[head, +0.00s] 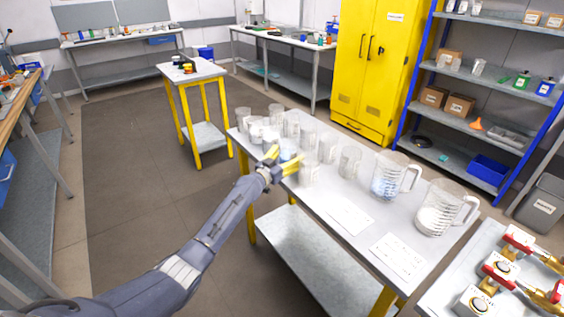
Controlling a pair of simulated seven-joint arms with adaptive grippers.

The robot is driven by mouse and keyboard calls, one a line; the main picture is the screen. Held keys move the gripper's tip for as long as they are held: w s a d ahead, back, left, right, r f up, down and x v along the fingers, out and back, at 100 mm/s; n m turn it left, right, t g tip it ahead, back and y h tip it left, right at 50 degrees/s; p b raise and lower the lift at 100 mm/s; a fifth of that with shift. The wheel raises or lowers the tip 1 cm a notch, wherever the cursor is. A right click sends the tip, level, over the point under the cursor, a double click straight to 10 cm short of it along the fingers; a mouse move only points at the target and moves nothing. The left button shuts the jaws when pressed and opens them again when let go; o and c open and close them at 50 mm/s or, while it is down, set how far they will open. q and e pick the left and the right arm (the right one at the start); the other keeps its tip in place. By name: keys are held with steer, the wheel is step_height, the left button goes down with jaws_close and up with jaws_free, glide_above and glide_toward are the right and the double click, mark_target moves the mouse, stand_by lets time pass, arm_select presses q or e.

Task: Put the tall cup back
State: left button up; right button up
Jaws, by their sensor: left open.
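Several clear cups stand in a cluster on the far half of the white-topped table (335,195). They look alike at this size, and I cannot tell for sure which is the tall cup. My left gripper (284,158) has its yellow fingers apart, at the near edge of the cluster. A clear cup with a bluish tint (289,146) shows between and just beyond the fingertips; I cannot tell whether they touch it. Another clear cup (309,174) stands just right of the gripper, partly covered by a finger. My right gripper is out of view.
Two large clear jugs with handles, one with bluish contents (388,178) and one with white contents (436,212), stand at the table's right. Two white sheets (349,215) lie in front. Red-handled valves (505,262) sit at lower right. A yellow cabinet (372,60) stands behind.

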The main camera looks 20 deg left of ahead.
arm_select(q)
steer(key=v, duration=1.2)
steer(key=s+a+f+n+g+y, duration=0.1)
steer(key=s+f+g, duration=0.15)
steer(key=f, duration=0.95)
steer(key=s+a+f+g+y, duration=0.15)
steer(key=s+f, duration=0.25)
steer(key=f, duration=0.8)
steer(key=s+f+g+y, duration=0.1)
steer(key=s+f+g, duration=0.1)
steer(key=s+f, duration=0.75)
steer(key=s+f+g+y, duration=0.1)
steer(key=s+f+g, duration=0.1)
steer(key=s+f, duration=0.8)
steer(key=s+d+f+g, duration=0.3)
steer(key=s+f+g, duration=0.1)
steer(key=s+f, duration=1.55)
steer(key=s+d+f+g, duration=0.1)
steer(key=s+f+g, duration=0.1)
steer(key=s, duration=1)
steer(key=s+d+f+m+g+y, duration=0.1)
steer(key=s+f, duration=0.1)
steer(key=s, duration=1)
steer(key=shift+s+g, duration=0.35)
steer(key=shift+g, duration=0.05)
